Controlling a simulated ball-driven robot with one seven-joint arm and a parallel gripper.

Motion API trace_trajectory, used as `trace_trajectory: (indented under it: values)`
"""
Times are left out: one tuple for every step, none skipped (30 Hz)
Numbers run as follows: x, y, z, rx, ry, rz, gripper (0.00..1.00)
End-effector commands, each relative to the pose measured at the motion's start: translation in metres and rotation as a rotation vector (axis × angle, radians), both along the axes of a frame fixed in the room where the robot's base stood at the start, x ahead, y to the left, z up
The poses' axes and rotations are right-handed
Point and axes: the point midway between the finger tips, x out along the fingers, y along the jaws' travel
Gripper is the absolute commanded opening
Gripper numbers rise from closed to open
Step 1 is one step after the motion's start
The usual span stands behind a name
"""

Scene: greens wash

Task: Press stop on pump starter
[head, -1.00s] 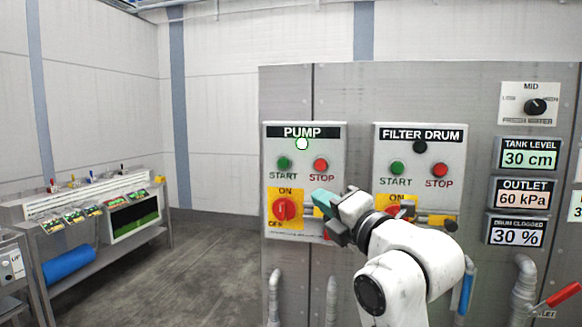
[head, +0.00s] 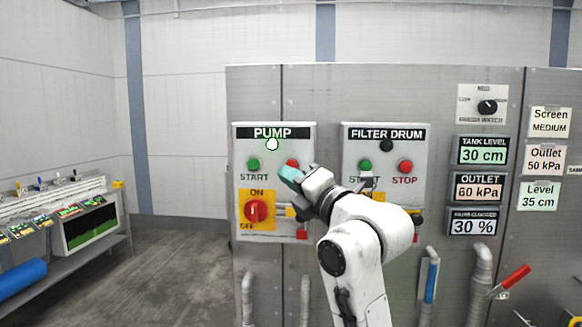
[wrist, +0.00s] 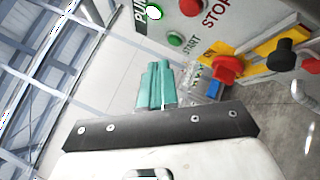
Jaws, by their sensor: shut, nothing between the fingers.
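The pump starter (head: 240,211) is a light grey box labelled PUMP on the metal cabinet. Its white lamp (head: 272,144) is lit. The green START button (head: 253,164) is clear; the red STOP button (head: 292,163) is partly covered by my gripper (head: 290,175), and its label is hidden. My gripper is shut and empty, its teal fingertips just below STOP in the head view; I cannot tell whether they touch it. The wrist view shows the fingers (wrist: 157,84) together, with the red STOP button (wrist: 191,7) and green START button (wrist: 175,39) beyond.
A red rotary switch (head: 256,211) on a yellow ON/OFF plate sits below START. The similar filter drum starter (head: 386,134) stands to the right, partly behind my arm. Pipes (head: 480,270) and a red-handled valve (head: 514,279) are low right. Open floor lies left.

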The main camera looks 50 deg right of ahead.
Motion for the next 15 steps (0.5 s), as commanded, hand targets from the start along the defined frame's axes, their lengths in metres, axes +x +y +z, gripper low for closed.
trace_trajectory:
  values:
    - [0.005,-0.006,0.000,0.000,0.002,0.000,0.00]
    - [0.007,-0.009,0.000,-0.001,0.002,0.000,0.00]
    - [0.011,-0.013,0.000,-0.001,0.002,0.000,0.00]
    - [0.013,-0.016,0.000,0.000,0.001,0.000,0.00]
    - [0.016,-0.019,0.000,0.001,0.001,0.001,0.00]
    - [0.018,-0.023,0.000,0.001,0.001,0.000,0.00]
    - [0.020,-0.026,-0.001,0.000,0.001,-0.001,0.00]
    - [0.023,-0.029,-0.001,-0.001,0.001,-0.001,0.00]
    - [0.025,-0.032,-0.001,-0.001,0.000,0.000,0.00]
    - [0.027,-0.034,-0.001,-0.001,0.001,-0.001,0.00]
    - [0.028,-0.036,-0.001,-0.001,0.002,0.000,0.00]
    - [0.030,-0.038,-0.001,-0.001,0.001,0.001,0.00]
    - [0.031,-0.039,-0.001,0.000,0.001,0.001,0.00]
    - [0.032,-0.041,-0.001,0.000,0.001,0.001,0.00]
    - [0.034,-0.042,-0.001,0.000,0.001,0.001,0.00]
